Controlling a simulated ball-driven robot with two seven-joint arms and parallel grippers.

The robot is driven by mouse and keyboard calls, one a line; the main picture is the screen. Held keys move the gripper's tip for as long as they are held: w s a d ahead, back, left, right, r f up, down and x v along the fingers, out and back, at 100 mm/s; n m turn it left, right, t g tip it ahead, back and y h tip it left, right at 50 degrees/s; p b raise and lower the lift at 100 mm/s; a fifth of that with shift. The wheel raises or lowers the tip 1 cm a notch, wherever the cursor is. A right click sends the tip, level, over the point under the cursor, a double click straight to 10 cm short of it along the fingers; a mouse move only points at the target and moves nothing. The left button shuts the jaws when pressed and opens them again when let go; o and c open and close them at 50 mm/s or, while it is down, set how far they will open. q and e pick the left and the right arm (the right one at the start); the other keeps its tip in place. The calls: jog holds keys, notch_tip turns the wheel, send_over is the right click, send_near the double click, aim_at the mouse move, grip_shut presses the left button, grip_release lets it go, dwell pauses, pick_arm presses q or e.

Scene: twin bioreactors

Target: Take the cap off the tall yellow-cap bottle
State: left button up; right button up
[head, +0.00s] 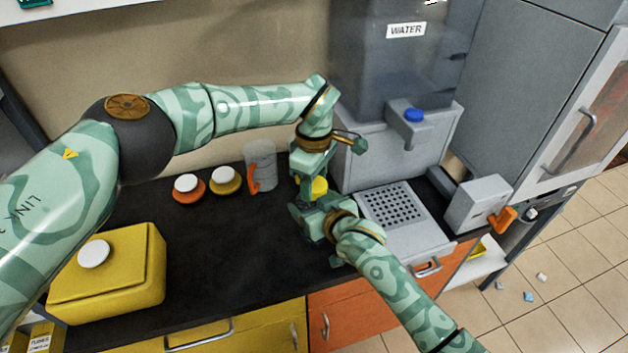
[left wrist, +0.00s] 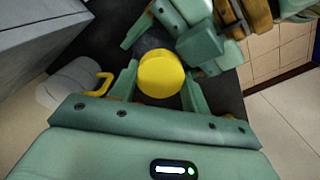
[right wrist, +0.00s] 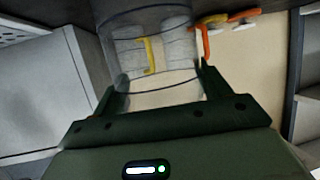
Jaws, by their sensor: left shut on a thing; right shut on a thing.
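The yellow cap (head: 319,187) shows in the head view between my two grippers. In the left wrist view the cap (left wrist: 161,74) sits between the fingers of my left gripper (left wrist: 160,85), which is shut on it from above. My right gripper (right wrist: 158,90) is shut on the clear bottle body (right wrist: 150,45), with one finger on each side. In the head view the bottle is mostly hidden behind my grippers. I cannot tell whether the cap still touches the bottle's neck.
A clear jug with an orange handle (head: 253,178) and two round white-topped lids, orange (head: 188,188) and yellow (head: 226,181), stand at the left. A yellow box (head: 112,275) is at the front left. The water dispenser (head: 400,150) and perforated tray (head: 425,228) are close on the right.

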pick_arm(q)
jog(key=shift+d, duration=0.1)
jog(key=o, duration=1.1)
jog(key=shift+r, duration=0.1)
